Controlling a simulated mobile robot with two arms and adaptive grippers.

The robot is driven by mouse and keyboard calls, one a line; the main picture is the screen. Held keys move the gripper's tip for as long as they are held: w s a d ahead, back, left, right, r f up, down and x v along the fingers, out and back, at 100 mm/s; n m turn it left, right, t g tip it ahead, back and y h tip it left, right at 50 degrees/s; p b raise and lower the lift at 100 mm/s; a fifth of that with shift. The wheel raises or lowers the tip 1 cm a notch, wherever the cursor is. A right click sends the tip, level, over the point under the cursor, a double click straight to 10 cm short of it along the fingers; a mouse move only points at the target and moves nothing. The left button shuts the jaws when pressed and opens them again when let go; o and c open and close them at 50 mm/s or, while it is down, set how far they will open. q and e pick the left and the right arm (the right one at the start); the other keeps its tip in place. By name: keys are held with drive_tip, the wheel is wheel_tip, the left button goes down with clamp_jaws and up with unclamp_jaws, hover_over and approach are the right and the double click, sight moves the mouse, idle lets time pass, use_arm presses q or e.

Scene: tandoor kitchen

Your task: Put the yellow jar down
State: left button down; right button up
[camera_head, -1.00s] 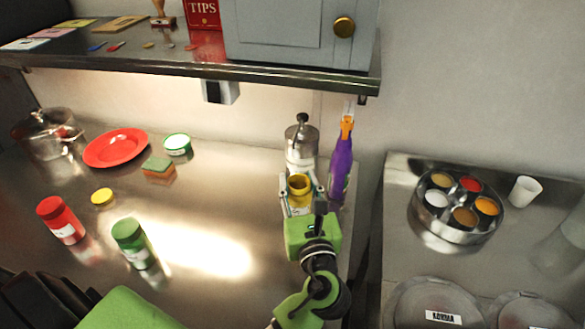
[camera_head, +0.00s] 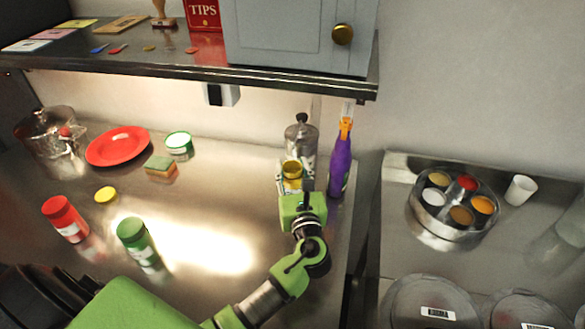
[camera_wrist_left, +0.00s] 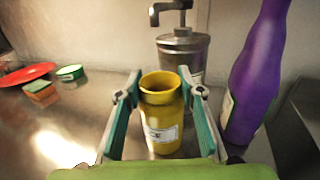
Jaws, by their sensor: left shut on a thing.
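The yellow jar (camera_head: 292,172) is upright and open at the top, with a white label on its front. My left gripper (camera_head: 291,184) is shut on it. In the left wrist view the jar (camera_wrist_left: 163,118) sits between the two teal fingers of the left gripper (camera_wrist_left: 163,108). It is in front of the metal pump dispenser (camera_head: 300,140) and left of the purple bottle (camera_head: 340,167). I cannot tell whether its base touches the steel counter (camera_head: 215,205). A yellow lid (camera_head: 105,195) lies apart on the counter's left. My right gripper is not in view.
A red jar (camera_head: 65,218) and a green jar (camera_head: 136,242) stand at front left. A sponge (camera_head: 160,167), green-rimmed tub (camera_head: 179,145), red plate (camera_head: 118,146) and pot (camera_head: 48,135) are behind. A shelf (camera_head: 190,72) overhangs the back. The middle counter is clear.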

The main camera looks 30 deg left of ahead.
use_arm(q)
drive_tip(key=c, duration=1.4)
unclamp_jaws()
drive_tip(key=shift+s+d, duration=0.1)
drive_tip(key=b+v, duration=0.3)
drive_tip(key=v, duration=0.9)
